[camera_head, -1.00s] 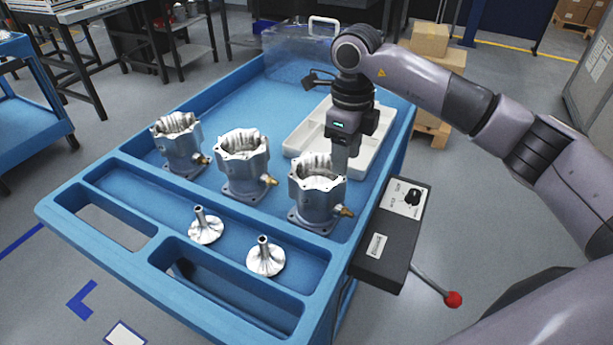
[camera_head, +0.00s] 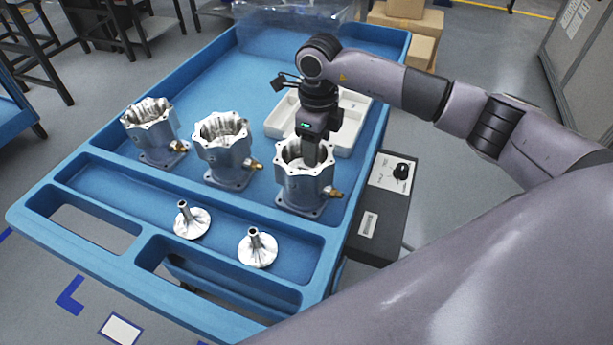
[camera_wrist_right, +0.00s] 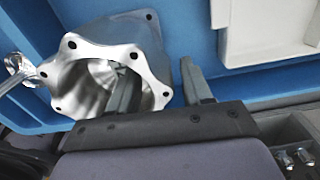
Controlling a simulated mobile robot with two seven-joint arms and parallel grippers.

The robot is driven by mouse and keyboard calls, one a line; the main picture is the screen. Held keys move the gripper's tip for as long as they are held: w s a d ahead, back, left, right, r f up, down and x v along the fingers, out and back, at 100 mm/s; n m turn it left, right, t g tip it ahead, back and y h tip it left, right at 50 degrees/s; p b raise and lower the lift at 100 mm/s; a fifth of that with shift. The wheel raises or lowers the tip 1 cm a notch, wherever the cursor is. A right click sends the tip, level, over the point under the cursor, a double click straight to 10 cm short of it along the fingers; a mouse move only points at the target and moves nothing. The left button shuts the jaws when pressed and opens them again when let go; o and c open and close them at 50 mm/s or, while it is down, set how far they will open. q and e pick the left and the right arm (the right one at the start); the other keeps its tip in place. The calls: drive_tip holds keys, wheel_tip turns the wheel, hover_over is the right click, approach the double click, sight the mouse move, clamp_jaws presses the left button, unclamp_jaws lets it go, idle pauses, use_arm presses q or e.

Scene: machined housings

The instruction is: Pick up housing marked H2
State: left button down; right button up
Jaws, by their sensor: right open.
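Three silver machined housings stand upright in a row on the blue cart: a left one (camera_head: 153,132), a middle one (camera_head: 226,152) and a right one (camera_head: 302,190). No H2 mark is legible on any of them. My right gripper (camera_head: 314,158) points down at the right housing's rim. In the right wrist view that housing (camera_wrist_right: 112,36) shows its open, scalloped top. My right gripper (camera_wrist_right: 157,68) is open there, one finger over or in the bore and the other outside the wall. Contact cannot be told. My left gripper is not in view.
A white divided tray (camera_head: 274,129) sits behind the right housing. A black control box (camera_head: 383,207) is at the cart's right edge. The cart's back left surface is clear.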

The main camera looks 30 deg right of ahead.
drive_tip(key=shift+c, duration=0.4)
clamp_jaws()
idle(0.9)
drive_tip(key=shift+w+r, duration=0.1)
drive_tip(key=shift+r, duration=0.1)
